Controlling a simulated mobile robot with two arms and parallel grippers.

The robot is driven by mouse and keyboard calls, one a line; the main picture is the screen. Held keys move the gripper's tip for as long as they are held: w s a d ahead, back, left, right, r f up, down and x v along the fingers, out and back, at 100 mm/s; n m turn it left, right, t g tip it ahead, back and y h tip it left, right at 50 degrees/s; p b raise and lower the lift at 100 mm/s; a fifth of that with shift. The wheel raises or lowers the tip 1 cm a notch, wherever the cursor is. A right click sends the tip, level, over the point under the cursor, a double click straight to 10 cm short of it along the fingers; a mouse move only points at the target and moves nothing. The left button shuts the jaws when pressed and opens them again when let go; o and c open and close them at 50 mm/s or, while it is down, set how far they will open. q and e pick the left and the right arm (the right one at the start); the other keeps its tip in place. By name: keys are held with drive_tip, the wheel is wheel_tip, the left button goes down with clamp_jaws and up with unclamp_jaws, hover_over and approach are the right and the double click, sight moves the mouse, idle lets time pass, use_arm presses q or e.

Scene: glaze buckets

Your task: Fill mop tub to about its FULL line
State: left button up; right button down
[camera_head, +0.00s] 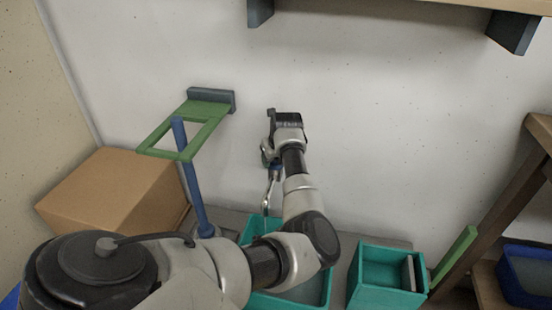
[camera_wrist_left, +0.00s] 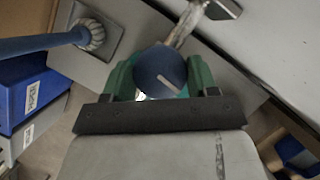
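A teal tub (camera_head: 254,229) stands below the tap, largely hidden behind my left arm. A grey surface shows inside it, but I cannot read its level or see a FULL line. The metal tap spout (camera_head: 270,190) hangs over the tub from the wall; it also shows in the wrist view (camera_wrist_left: 183,27). My left gripper (camera_head: 268,152) is at the tap. In the wrist view, its green fingers (camera_wrist_left: 160,82) lie against both sides of a round blue knob (camera_wrist_left: 158,68) with a pale mark. My right gripper is not in view.
A blue-handled mop (camera_head: 194,185) stands upright through a green wall bracket (camera_head: 157,137). A cardboard box (camera_head: 110,195) is at left. A smaller teal bin (camera_head: 385,292) with a divider stands right of the tub. A shelf (camera_head: 495,285) holds a blue bin (camera_head: 525,275).

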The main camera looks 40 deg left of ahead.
use_arm(q)
drive_tip(key=shift+c, duration=1.3)
